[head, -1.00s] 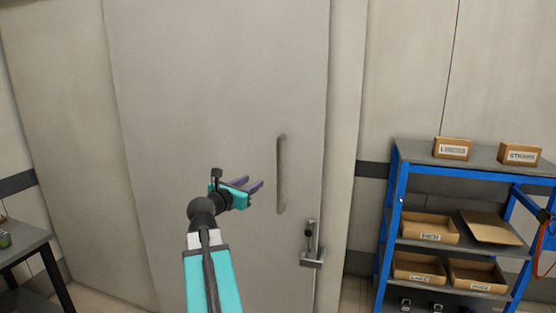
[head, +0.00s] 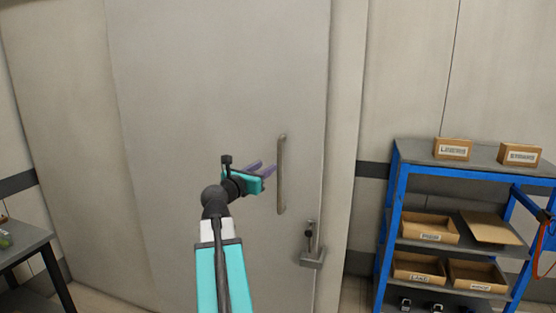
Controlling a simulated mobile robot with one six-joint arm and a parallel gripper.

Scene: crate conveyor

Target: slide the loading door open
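The loading door (head: 200,90) is a large grey panel that fills the middle of the head view. A long vertical bar handle (head: 282,180) is fixed near its right edge. Below the handle sits a metal latch (head: 312,250) at the door's edge. My gripper (head: 267,169) is just left of the handle, at about its mid height. Its two purple fingers are spread apart with nothing between them, and they point toward the handle. I cannot tell whether a fingertip touches it; a small gap seems to show.
A blue-framed shelf (head: 398,190) with cardboard boxes and open bins stands right of the door. A dark table (head: 25,245) stands at the far left. A grey wall (head: 405,80) lies between door and shelf. The door face left of my arm is clear.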

